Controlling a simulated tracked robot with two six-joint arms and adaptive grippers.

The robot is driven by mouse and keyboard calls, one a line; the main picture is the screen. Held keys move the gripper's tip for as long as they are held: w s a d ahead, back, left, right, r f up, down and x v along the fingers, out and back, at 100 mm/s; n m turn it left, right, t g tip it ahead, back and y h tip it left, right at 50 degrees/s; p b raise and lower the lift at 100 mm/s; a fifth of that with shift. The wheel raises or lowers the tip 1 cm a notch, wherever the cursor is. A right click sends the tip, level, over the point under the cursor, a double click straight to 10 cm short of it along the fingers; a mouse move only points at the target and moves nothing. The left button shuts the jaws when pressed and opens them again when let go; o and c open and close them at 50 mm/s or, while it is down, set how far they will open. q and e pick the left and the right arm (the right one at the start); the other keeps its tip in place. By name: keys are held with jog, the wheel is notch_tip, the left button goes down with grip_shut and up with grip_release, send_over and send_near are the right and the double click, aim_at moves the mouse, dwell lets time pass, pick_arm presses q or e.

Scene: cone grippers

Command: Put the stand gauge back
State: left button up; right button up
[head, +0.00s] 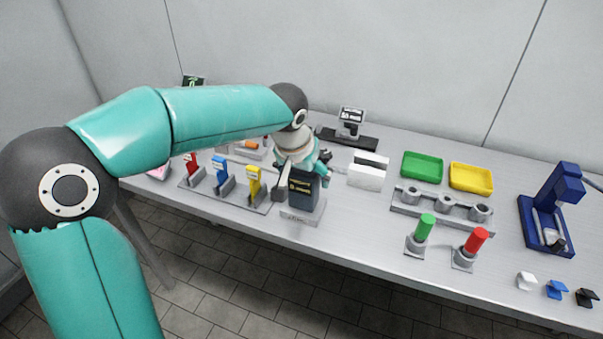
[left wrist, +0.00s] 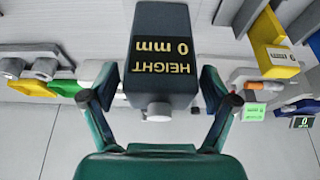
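I take the stand gauge to be the dark block (head: 303,188) with a yellow display, upright on a light grey labelled base (head: 300,216) near the table's front edge. In the left wrist view the dark block (left wrist: 164,30) shows upside down, reading "HEIGHT 0 mm", with a round grey knob (left wrist: 159,112). My left gripper (head: 300,170) is just behind and above the block in the head view. In the left wrist view its fingers (left wrist: 158,78) are spread on either side of the block, with a visible gap at the left one. My right gripper is not in view.
Red, blue and yellow gauges (head: 253,184) stand in a rack at left. A white slotted block (head: 368,171), green tray (head: 422,165), yellow tray (head: 471,178) and grey ring holder (head: 440,206) are at right.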

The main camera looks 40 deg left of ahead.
pick_arm(q)
jog(key=shift+r, duration=0.1)
jog(key=shift+s+r, duration=0.1)
jog(key=shift+r, duration=0.4)
jog(key=p+v, duration=0.1)
jog(key=v, duration=1)
jog(key=shift+s+f, duration=0.1)
jog(key=shift+s, duration=0.1)
